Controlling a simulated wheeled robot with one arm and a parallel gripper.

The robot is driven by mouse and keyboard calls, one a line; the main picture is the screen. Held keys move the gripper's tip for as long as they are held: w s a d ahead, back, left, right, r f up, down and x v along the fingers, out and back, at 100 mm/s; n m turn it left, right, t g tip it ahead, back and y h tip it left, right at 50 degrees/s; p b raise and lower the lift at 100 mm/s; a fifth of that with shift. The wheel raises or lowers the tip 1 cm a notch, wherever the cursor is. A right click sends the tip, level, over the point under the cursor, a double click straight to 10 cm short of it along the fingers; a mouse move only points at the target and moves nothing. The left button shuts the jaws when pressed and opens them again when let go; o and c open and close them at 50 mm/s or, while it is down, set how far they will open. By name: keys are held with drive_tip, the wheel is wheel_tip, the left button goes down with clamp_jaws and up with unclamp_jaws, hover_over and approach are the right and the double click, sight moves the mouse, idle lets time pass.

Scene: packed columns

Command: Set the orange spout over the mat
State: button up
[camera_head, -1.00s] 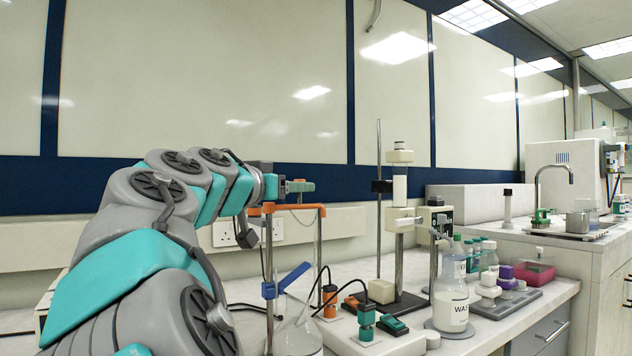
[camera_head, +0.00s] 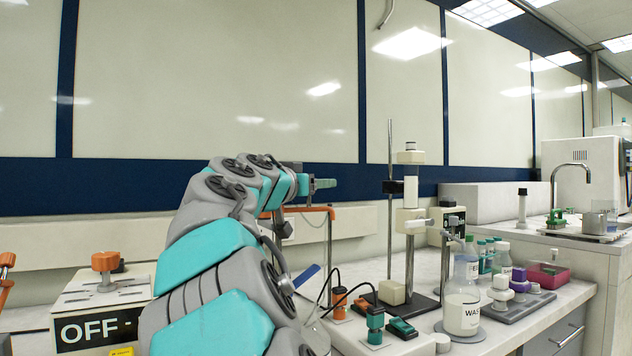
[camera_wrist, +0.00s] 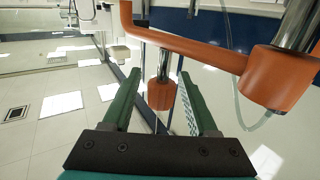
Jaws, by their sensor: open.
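The orange spout (camera_head: 300,209) is a bent bar on a metal post, beyond my arm in the head view. In the wrist view the orange spout (camera_wrist: 190,45) crosses the top, its thick hub on a metal rod at the right. My gripper (camera_wrist: 159,78) is open, with green fingers apart. An orange cylinder (camera_wrist: 160,94) on a thin rod shows between the fingers; I cannot tell whether it touches them. In the head view my gripper (camera_head: 325,184) is above the spout bar. A round grey pad (camera_head: 478,338) lies under a bottle; I cannot tell whether it is the mat.
A WASTE bottle (camera_head: 461,307) stands on that pad. A tall stand (camera_head: 409,255) rises behind it. Small orange and green capped pieces (camera_head: 376,318) with cables stand in front. A box marked OFF (camera_head: 75,331) with an orange knob is at left. My arm hides the bench's middle.

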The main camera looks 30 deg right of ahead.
drive_tip(key=shift+c, duration=0.3)
clamp_jaws()
idle(1.1)
